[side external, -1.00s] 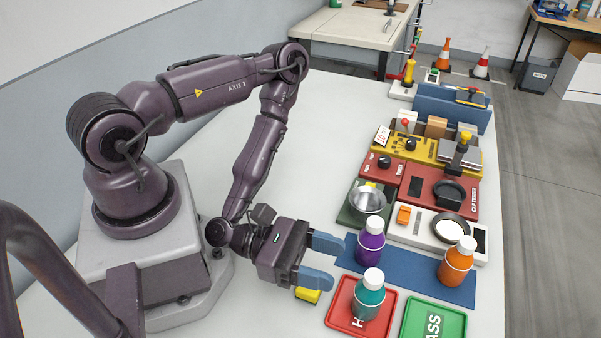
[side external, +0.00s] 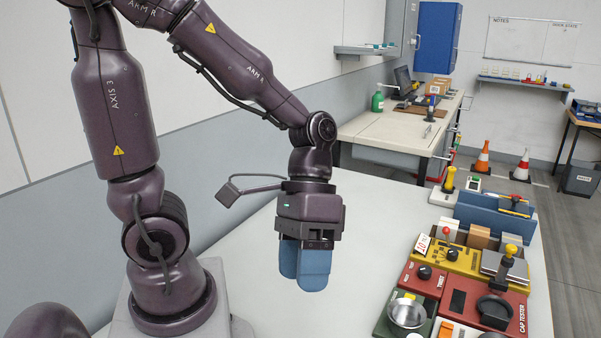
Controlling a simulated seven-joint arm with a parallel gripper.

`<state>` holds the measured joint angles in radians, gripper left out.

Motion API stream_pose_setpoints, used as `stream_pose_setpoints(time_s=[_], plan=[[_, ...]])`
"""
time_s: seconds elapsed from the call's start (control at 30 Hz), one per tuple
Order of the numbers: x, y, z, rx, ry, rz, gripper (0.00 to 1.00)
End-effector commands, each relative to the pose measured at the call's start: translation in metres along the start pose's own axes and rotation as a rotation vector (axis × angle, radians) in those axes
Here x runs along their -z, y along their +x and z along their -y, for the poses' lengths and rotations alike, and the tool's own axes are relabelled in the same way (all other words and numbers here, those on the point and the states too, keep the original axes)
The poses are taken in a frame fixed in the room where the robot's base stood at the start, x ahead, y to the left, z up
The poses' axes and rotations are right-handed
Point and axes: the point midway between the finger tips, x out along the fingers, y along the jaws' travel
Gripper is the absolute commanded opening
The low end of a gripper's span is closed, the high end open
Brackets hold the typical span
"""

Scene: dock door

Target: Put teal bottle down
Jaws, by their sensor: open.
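The teal bottle is not in this view; the red and green trays and the other bottles are also outside it. My gripper (side external: 301,278) hangs above the white table, its blue fingers pointing down. The fingers overlap from this angle; they are open and nothing shows between them.
Along the table's right side stand a green device with a metal bowl (side external: 407,312), a red cap tester (side external: 480,303), a yellow device with knobs (side external: 452,257) and a blue rack (side external: 492,222). The white table (side external: 375,225) is bare between my gripper and these devices.

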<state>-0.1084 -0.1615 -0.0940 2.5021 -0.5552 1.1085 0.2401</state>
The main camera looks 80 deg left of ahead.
Motion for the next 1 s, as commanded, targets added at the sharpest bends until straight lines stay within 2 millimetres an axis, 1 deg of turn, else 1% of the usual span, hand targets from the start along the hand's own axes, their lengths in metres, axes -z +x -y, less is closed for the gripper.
stream_pose_setpoints(time_s=[0.03,0.2,0.3,0.4,0.53,1.0], plan=[[0.001,-0.017,0.004,0.079,0.050,-0.108,0.56],[0.002,-0.071,0.017,0.298,0.156,-0.433,0.56],[0.000,-0.098,0.020,0.374,0.192,-0.582,0.56],[-0.002,-0.115,0.022,0.419,0.212,-0.677,0.56],[-0.004,-0.124,0.023,0.440,0.221,-0.723,0.56],[-0.004,-0.123,0.023,0.441,0.221,-0.721,0.56]])
